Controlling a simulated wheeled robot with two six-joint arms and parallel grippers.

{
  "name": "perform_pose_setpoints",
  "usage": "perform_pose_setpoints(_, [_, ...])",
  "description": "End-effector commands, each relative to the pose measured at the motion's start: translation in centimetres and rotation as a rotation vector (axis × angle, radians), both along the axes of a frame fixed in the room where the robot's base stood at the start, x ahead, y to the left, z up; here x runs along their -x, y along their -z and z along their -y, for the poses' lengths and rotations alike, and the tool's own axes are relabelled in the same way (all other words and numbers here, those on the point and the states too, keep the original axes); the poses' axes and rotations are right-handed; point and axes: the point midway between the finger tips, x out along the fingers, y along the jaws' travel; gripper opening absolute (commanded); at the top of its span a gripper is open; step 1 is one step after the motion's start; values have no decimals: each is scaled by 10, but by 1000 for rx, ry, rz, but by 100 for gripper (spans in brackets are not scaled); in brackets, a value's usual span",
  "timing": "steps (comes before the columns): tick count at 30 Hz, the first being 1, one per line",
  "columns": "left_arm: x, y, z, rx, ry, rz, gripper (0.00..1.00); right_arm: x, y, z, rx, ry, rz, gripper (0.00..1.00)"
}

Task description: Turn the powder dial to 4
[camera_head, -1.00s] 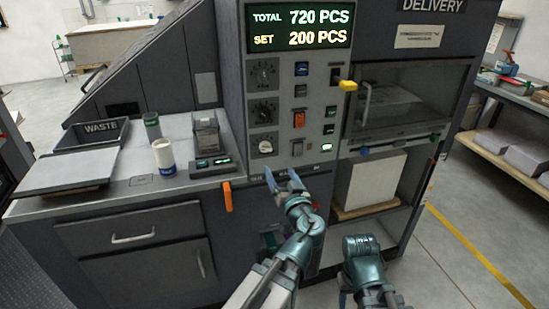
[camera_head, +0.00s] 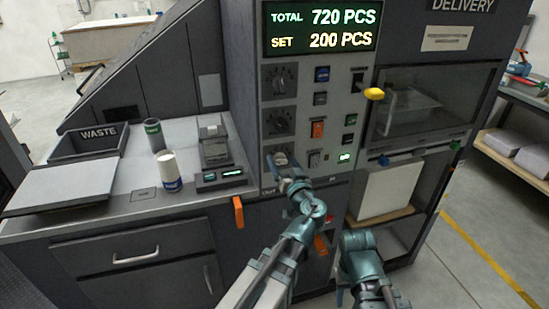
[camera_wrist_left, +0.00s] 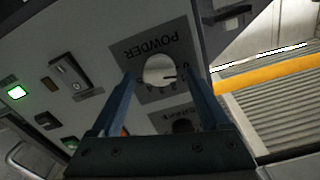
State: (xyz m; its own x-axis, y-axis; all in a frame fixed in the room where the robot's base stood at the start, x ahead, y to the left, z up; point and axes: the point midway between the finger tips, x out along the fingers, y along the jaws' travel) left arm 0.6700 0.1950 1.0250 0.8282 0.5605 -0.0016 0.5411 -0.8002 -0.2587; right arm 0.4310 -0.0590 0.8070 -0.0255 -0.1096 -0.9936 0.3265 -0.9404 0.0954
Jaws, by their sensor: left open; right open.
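The powder dial (camera_wrist_left: 159,71) is a pale round knob on a dark square plate marked POWDER, upside down in the left wrist view. In the head view the dial (camera_head: 281,158) is the lowest of three dials on the machine's panel, partly hidden by my left gripper (camera_head: 281,170). In the wrist view my left gripper (camera_wrist_left: 163,92) is open, with one finger on each side of the dial's outline. I cannot tell if they touch it. Small numbers line the plate, too small to read surely. My right gripper (camera_head: 358,243) is low at the right; its fingers are hardly visible.
Two darker dials (camera_head: 281,122) sit above the powder dial. A yellow knob (camera_head: 374,94) juts out. An orange handle (camera_head: 238,212) hangs at the counter edge.

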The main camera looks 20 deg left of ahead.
Motion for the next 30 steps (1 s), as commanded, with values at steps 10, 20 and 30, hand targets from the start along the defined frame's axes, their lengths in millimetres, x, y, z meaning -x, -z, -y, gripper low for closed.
perform_pose_setpoints(10, [-3, 0, 0, 0, 1, 0, 74, 0, 0, 0, 0, 0, 0, 50])
perform_pose_setpoints(20, [-3, 0, 1, 0, 1, 0, 15, 0, 0, 0, 0, 0, 0, 50])
perform_pose_setpoints(30, [-3, 0, 1, -17, 1, -12, 0, 0, 0, 0, 0, 0, 0, 50])
